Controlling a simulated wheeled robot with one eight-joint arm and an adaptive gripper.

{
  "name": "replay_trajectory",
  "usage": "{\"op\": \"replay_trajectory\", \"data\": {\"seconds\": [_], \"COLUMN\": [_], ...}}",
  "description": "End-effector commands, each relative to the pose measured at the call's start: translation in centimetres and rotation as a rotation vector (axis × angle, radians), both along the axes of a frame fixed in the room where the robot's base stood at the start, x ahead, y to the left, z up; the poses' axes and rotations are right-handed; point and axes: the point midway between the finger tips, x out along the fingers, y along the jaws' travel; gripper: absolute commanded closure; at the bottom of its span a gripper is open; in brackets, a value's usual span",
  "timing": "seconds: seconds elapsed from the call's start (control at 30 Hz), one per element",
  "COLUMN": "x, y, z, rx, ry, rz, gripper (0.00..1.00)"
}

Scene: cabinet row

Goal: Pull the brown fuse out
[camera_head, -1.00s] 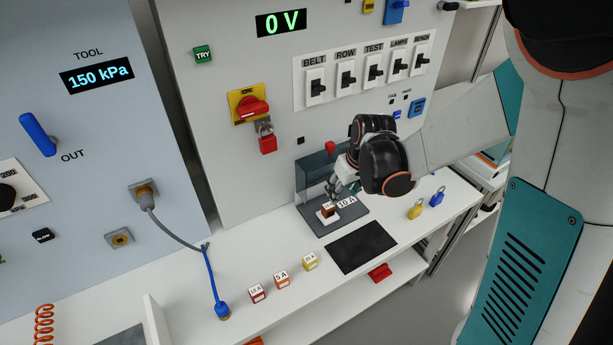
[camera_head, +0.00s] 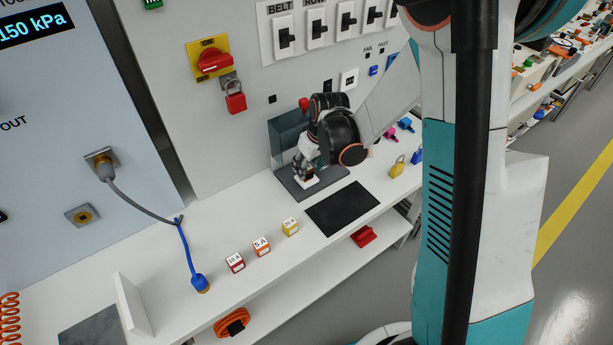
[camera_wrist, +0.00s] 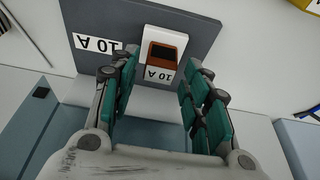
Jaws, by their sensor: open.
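The brown fuse (camera_wrist: 165,54) sits in a white holder (camera_wrist: 177,38) on a dark grey plate, beside a "10 A" label (camera_wrist: 96,44). My gripper (camera_wrist: 157,76) is open in the wrist view, with one teal-padded finger on each side of the line to the fuse. The fuse shows just beyond the fingertips; I cannot tell whether they touch it. In the head view my gripper (camera_head: 307,171) is low over the holder and hides the fuse. The holder's white base (camera_head: 306,182) shows below the fingers.
A clear grey guard (camera_head: 285,140) stands behind the holder. A black mat (camera_head: 342,208) lies in front. Red, orange and yellow fuses (camera_head: 262,247) stand left on the white bench. Padlocks (camera_head: 397,166) are at the right.

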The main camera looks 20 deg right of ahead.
Motion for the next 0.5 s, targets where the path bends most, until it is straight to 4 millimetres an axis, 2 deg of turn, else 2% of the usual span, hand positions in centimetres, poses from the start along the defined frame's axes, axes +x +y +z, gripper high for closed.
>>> {"op": "replay_trajectory", "data": {"seconds": [0.03,0.13,0.5], "x": [0.13,0.32,0.46], "y": [0.05,0.10,0.16], "z": [-0.77,-1.27,-1.48], "rx": [0.000,0.000,0.000], "ry": [0.000,0.000,0.000], "rz": [0.000,0.000,0.000], "gripper": [0.57,0.57,0.57]}}
